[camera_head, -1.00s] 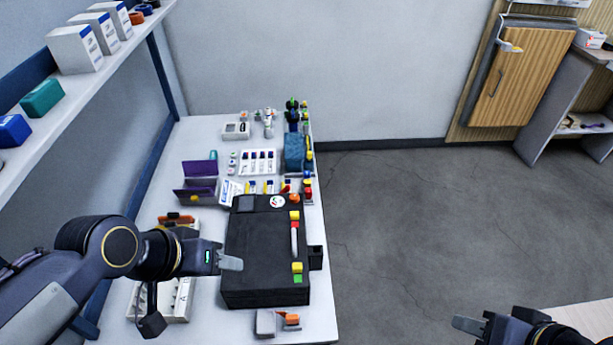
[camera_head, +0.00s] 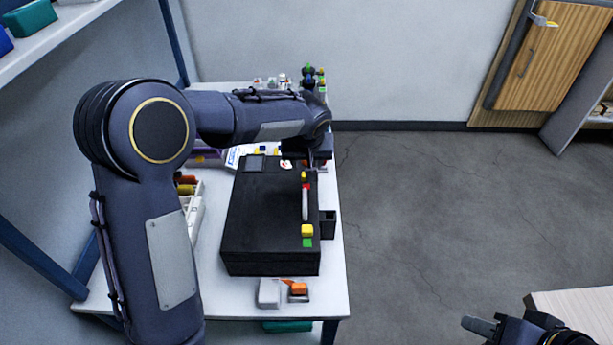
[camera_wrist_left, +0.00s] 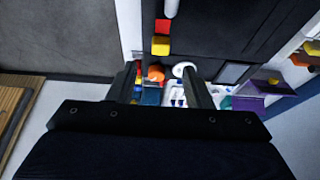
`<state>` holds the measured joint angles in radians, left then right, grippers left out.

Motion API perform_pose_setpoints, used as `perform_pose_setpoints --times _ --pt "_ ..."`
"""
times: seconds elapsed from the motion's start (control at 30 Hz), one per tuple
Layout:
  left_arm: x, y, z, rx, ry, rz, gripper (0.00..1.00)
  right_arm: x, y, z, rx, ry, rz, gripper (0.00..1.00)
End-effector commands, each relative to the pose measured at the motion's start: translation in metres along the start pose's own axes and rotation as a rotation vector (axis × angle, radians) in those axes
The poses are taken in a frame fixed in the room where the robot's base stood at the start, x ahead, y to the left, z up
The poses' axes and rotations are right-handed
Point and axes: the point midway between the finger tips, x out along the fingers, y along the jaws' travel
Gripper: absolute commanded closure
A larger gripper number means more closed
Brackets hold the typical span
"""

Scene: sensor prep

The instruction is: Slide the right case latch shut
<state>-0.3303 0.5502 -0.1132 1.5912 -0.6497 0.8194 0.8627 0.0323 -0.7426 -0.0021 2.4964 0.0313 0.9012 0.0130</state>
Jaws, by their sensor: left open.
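The black case (camera_head: 265,220) lies closed on the white table. On its right edge, the near latch is a yellow block (camera_head: 307,230) beside a green mark. The far latch, a yellow block (camera_head: 303,175) beside a red mark, also shows in the left wrist view (camera_wrist_left: 160,45). A pale handle (camera_head: 305,205) sits between them. My left gripper (camera_head: 317,158) is over the case's far end, largely hidden by its arm. In the left wrist view its jaws (camera_wrist_left: 160,70) are open, with the far latch just beyond them. My right gripper (camera_head: 480,325) is far from the case; its jaw state is unclear.
A grey and orange item (camera_head: 284,292) stands at the table's near edge. A black holder (camera_head: 327,224) adjoins the case's right side. Several small coloured items crowd the table beyond the case. A shelf (camera_head: 60,35) is at upper left; open floor lies right.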

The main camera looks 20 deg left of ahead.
Motion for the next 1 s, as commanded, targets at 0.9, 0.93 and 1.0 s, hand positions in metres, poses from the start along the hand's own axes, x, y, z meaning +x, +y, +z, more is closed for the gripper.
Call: perform_pose_setpoints --times 0.9,0.93,1.0 --pt "0.069 -0.001 0.001 0.0 -0.002 0.001 0.69 0.005 0.003 0.003 0.0 0.0 0.0 0.64" --pt "0.069 -0.001 0.001 0.0 -0.002 0.001 0.73 0.005 0.003 0.003 0.0 0.0 0.0 0.64" --pt "0.069 -0.001 0.001 0.0 -0.002 0.001 0.82 0.005 0.003 0.003 0.0 0.0 0.0 0.64"
